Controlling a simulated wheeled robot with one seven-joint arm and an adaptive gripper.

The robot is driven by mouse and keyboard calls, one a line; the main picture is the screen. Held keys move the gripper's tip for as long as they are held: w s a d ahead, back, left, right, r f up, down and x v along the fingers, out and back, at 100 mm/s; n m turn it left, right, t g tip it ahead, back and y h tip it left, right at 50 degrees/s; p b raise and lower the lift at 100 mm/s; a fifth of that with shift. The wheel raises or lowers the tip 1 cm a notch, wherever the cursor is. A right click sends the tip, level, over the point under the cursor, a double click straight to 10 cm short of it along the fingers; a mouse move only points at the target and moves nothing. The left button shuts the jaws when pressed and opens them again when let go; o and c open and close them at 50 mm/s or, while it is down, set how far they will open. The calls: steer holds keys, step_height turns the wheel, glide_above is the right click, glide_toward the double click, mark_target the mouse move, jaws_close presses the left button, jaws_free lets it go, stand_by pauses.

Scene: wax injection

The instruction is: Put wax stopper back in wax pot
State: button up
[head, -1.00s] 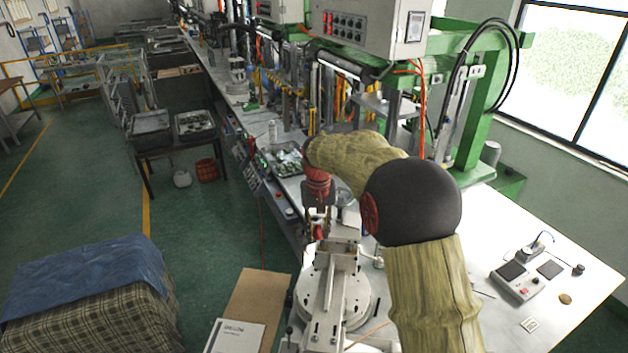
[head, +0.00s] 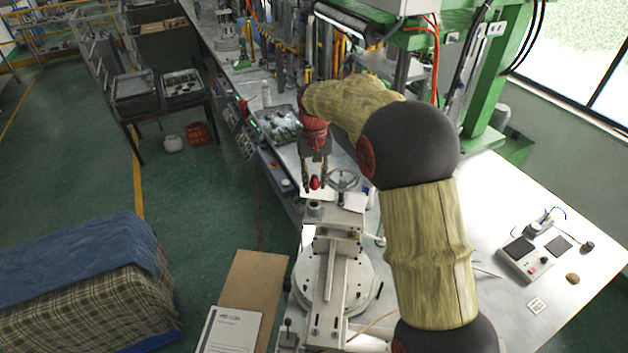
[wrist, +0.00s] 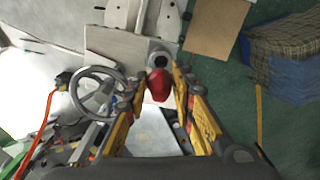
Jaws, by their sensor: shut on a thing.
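The red wax stopper (head: 315,183) is between the fingers of my gripper (head: 315,188), which is shut on it. In the wrist view the stopper (wrist: 159,84) shows between the orange fingers of my gripper (wrist: 160,88). The wax pot, seen as a small round grey opening (wrist: 158,59), lies just beyond the stopper in the wrist view. In the head view the pot (head: 315,207) stands on the end of the machine, just below the stopper in the picture. The stopper is apart from the pot's opening.
A handwheel (head: 342,180) stands close beside my gripper, also in the wrist view (wrist: 97,92). The machine's round base (head: 362,292) is nearer me. A tray of parts (head: 283,128) lies behind. A small control device (head: 524,260) is on the right of the bench.

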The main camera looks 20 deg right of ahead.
mark_target(314, 178)
steer(key=shift+a+f+b, duration=0.2)
steer(key=shift+f+b, duration=0.25)
steer(key=shift+f, duration=0.45)
steer(key=shift+d+f+b, duration=0.1)
steer(key=shift+f+b, duration=1)
steer(key=shift+f, duration=0.9)
steer(key=shift+f+b, duration=0.55)
steer(key=shift+f, duration=0.35)
steer(key=o, duration=1.1)
steer(key=shift+o, duration=0.2)
step_height(314, 178, up, 12)
